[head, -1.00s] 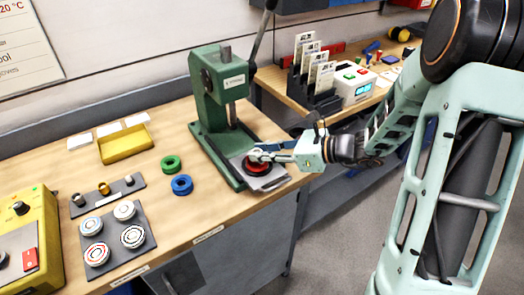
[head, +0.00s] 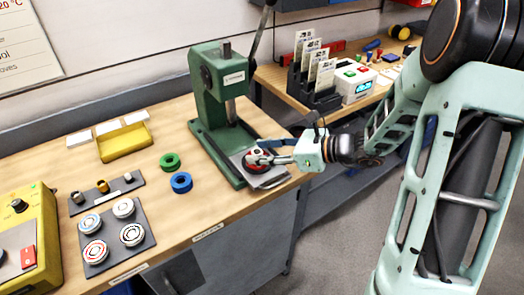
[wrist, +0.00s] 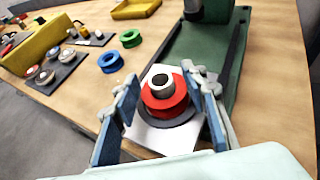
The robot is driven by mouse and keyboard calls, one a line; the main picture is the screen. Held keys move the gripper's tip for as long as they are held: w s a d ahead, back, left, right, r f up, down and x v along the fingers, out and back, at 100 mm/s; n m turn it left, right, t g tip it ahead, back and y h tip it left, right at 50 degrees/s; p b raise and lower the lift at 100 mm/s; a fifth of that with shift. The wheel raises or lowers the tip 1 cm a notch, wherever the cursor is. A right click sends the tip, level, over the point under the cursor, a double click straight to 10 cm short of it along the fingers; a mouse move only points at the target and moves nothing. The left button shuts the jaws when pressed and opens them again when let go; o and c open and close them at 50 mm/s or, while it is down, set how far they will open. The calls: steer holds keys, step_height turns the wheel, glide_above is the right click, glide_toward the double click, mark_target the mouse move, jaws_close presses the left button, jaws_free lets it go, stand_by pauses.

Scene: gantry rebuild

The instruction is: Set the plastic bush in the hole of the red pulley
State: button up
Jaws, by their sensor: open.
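The red pulley (wrist: 150,104) lies flat on a dark disc over a pale plate on the green press base. It also shows in the head view (head: 254,168), partly covered by the fingers. A light grey ring with a dark bore, seemingly the plastic bush (wrist: 152,77), stands upright at the middle of the pulley and rises above its top face. How deep it sits is hidden. My gripper (wrist: 161,86) is open, with one blue-padded finger on each side of the pulley and bush. Gaps show between the fingers and the bush.
The green press (head: 214,105) stands just behind the pulley. Blue (head: 181,183) and green (head: 170,162) pulleys lie to the left. A dark strip (head: 90,203) holds bushes, beside a plate of round parts (head: 110,238). A yellow tray (head: 122,153) is further back.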

steer(key=v, duration=1.2)
steer(key=shift+w, duration=0.1)
stand_by(0.4)
